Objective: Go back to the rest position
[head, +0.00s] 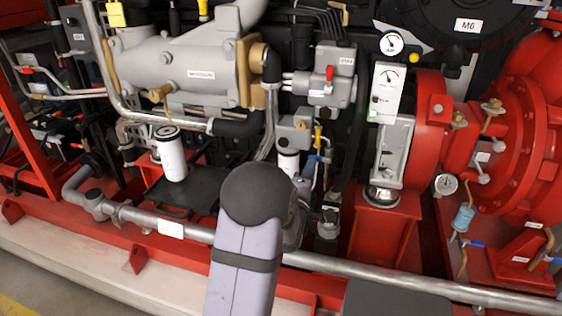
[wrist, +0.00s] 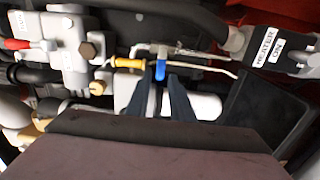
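My gripper (wrist: 161,82) shows in the wrist view as two dark fingers with a gap between them. It looks open and empty. A small blue valve handle (wrist: 160,70) shows at the gap, just beyond the fingertips, and I see no finger closed on it. The blue handle (head: 319,158) shows there just right of the arm's rounded joint, below a yellow handle (head: 317,136).
The yellow handle (wrist: 128,63) is left of the fingertips in the wrist view. A black box labelled "HEATER ON" (wrist: 268,58) is at right. In the head view, a white filter (head: 172,157) is left of my arm, and a grey pipe (head: 400,283) runs along the front.

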